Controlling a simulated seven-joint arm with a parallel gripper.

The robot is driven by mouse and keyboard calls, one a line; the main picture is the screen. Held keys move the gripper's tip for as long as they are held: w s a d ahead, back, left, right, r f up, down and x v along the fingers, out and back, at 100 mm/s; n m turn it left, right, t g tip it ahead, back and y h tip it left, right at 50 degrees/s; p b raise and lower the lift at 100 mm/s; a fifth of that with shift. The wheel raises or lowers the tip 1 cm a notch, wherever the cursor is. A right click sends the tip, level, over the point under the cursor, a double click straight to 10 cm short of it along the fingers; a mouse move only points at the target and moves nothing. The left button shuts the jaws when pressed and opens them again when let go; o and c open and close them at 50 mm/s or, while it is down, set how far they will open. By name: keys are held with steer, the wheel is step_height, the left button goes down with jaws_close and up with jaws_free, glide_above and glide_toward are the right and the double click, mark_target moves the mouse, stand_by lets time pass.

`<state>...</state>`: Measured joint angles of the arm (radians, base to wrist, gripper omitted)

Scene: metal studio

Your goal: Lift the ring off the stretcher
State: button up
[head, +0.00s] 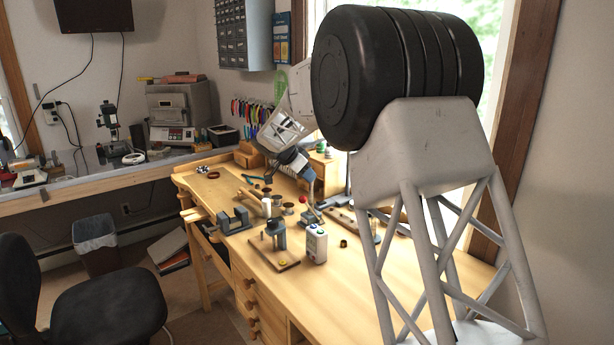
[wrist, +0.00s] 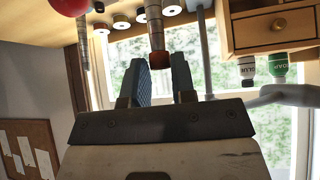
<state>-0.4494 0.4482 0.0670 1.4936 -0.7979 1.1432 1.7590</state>
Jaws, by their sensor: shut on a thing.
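My gripper (head: 309,178) reaches down over the back middle of the workbench in the head view. In the wrist view its two blue-grey fingers (wrist: 161,78) close from both sides on a reddish-brown piece (wrist: 158,60) at the end of a narrow segmented post (wrist: 154,22). The post looks like the stretcher, and the brown piece is in line with it. The ring's outline is not clear; the fingers partly hide it. I cannot tell whether it is apart from the post. In the head view the ring is too small to make out.
In the wrist view a wooden drawer (wrist: 272,28), a green bottle (wrist: 278,68) and a red ball (wrist: 70,5) are close by. The bench front right is clear.

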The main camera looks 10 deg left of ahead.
steer(key=shift+r, duration=0.85)
